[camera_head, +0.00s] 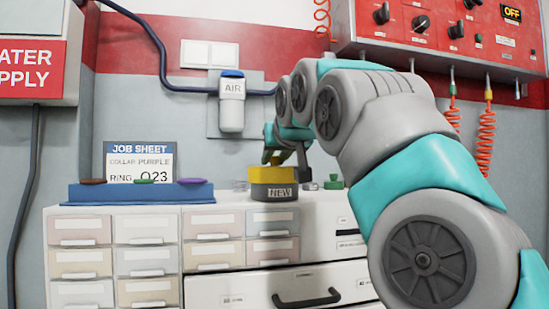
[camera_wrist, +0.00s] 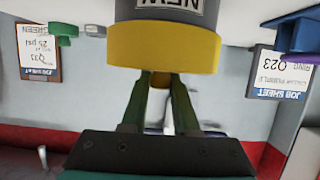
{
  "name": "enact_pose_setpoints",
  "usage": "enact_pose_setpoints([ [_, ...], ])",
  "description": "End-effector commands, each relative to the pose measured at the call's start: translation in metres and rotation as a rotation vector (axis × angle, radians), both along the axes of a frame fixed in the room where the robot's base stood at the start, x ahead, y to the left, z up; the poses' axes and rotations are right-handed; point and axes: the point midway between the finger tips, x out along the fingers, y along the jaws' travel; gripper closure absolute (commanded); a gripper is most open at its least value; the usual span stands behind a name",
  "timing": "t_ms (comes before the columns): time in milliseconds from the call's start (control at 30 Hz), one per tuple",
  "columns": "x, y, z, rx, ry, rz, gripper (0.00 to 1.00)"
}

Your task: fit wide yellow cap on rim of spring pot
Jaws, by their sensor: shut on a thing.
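The wide yellow cap (camera_head: 271,174) sits right over the rim of the grey pot marked NEW (camera_head: 272,194), which stands upright on the cabinet top. No gap shows between cap and pot, but I cannot tell whether the cap is fully seated. The wrist view shows them upside down, with the yellow cap (camera_wrist: 163,46) against the grey pot (camera_wrist: 150,11). My gripper (camera_head: 272,158) comes down from above. Its dark fingers (camera_wrist: 163,80) are shut on the cap's top part, and the exact grip is partly hidden. Any spring inside the pot is hidden.
A blue rack (camera_head: 137,194) with brown, green and purple pieces stands at the left before a job sheet (camera_head: 139,161). A green-topped piece (camera_head: 333,182) stands right of the pot. The AIR unit (camera_head: 232,103) hangs behind. The cabinet front (camera_head: 240,290) has several drawers.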

Motion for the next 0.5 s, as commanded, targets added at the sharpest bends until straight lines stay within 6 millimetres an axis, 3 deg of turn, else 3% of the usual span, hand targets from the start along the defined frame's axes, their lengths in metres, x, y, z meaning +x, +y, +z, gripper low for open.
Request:
enact_pose_setpoints([
  [467,0.0003,0.0002,-0.0109,0.000,0.001,0.000,1.00],
  [500,0.0002,0.0002,-0.0110,0.000,0.001,0.000,0.71],
])
